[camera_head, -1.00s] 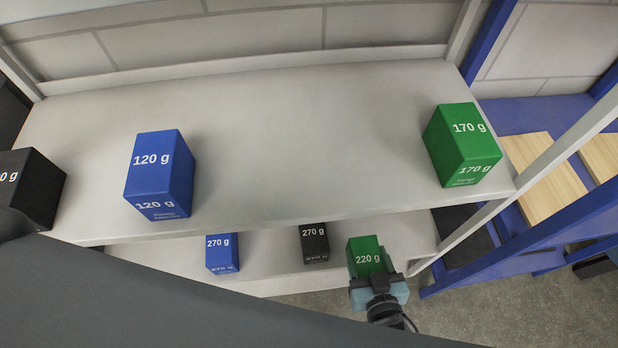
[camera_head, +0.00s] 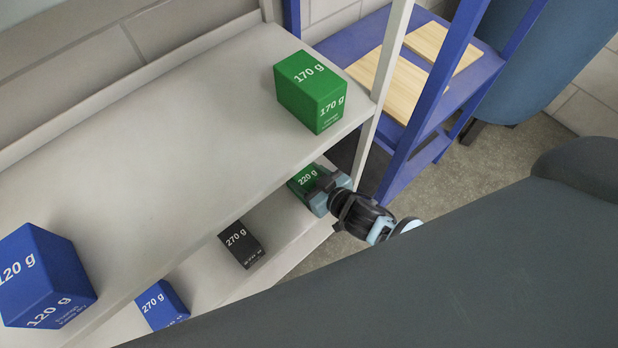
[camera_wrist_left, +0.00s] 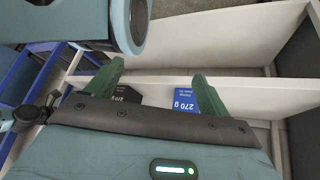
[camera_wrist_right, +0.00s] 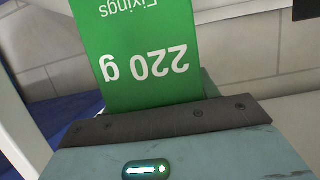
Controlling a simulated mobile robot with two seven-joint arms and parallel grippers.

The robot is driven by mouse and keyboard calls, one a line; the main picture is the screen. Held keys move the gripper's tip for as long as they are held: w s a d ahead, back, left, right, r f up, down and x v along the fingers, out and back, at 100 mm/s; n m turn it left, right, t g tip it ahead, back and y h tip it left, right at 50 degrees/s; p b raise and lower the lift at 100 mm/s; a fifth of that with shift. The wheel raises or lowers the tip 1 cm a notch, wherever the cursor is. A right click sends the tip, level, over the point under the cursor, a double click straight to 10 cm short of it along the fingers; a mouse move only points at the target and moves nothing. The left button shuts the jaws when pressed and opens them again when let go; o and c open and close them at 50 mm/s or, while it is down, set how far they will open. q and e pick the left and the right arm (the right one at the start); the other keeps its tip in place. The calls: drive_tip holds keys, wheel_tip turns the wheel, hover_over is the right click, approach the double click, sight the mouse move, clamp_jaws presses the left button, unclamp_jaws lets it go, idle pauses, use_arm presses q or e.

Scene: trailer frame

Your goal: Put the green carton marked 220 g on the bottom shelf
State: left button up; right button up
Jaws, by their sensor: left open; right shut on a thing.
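The green carton marked 220 g (camera_head: 302,180) is at the right end of the lower shelf (camera_head: 287,222), partly hidden by the upper shelf and my gripper. My right gripper (camera_head: 318,190) is shut on it. In the right wrist view, the carton (camera_wrist_right: 140,50) fills the space ahead of the jaw, its lettering upside down. I cannot tell whether the carton touches the shelf. My left gripper (camera_wrist_left: 158,75) is open and empty in the left wrist view, with a black carton (camera_wrist_left: 126,94) and a blue 270 g carton (camera_wrist_left: 186,100) beyond its fingers.
The upper shelf (camera_head: 190,130) holds a green 170 g carton (camera_head: 312,92) and a blue 120 g carton (camera_head: 42,275). A black 270 g carton (camera_head: 240,244) and a blue one (camera_head: 162,306) stand on the lower shelf. A blue rack (camera_head: 440,90) stands right.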

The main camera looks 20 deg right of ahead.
drive_tip(key=shift+w+d, duration=0.4)
drive_tip(key=shift+w, duration=0.25)
wheel_tip(320, 180, down, 3)
drive_tip(key=shift+r+b, duration=0.1)
drive_tip(key=shift+b, duration=0.65)
drive_tip(key=shift+f, duration=0.5)
drive_tip(key=o, duration=1.1)
